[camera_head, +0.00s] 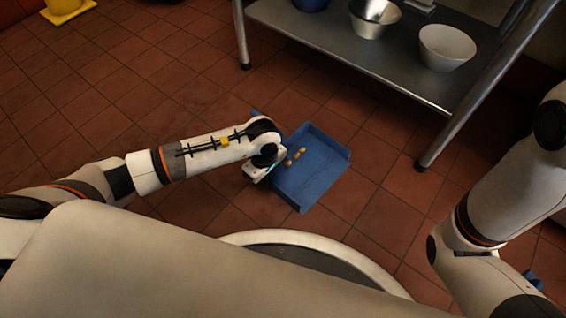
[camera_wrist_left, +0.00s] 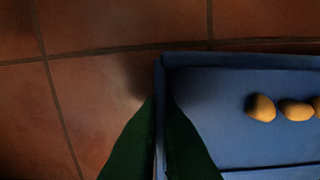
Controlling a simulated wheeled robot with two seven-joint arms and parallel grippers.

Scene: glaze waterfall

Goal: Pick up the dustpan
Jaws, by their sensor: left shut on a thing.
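The blue dustpan (camera_head: 318,168) lies on the red tiled floor in front of my base. Several small yellow-brown lumps (camera_head: 294,156) lie in it, towards its left side. My left gripper (camera_head: 268,173) is at the dustpan's left edge. In the left wrist view its green fingers (camera_wrist_left: 161,108) are on either side of the dustpan's raised wall (camera_wrist_left: 162,75), shut on it. Some of the lumps (camera_wrist_left: 262,108) show at the right there. I cannot tell whether the dustpan is clear of the floor. My right arm is at the right, its gripper out of view.
A metal shelf (camera_head: 330,48) stands beyond the dustpan, with a white bowl (camera_head: 446,50), a metal bowl (camera_head: 372,22) and a blue container on it. Its legs reach the floor. A yellow object (camera_head: 68,12) is at the far left. The floor at the left is clear.

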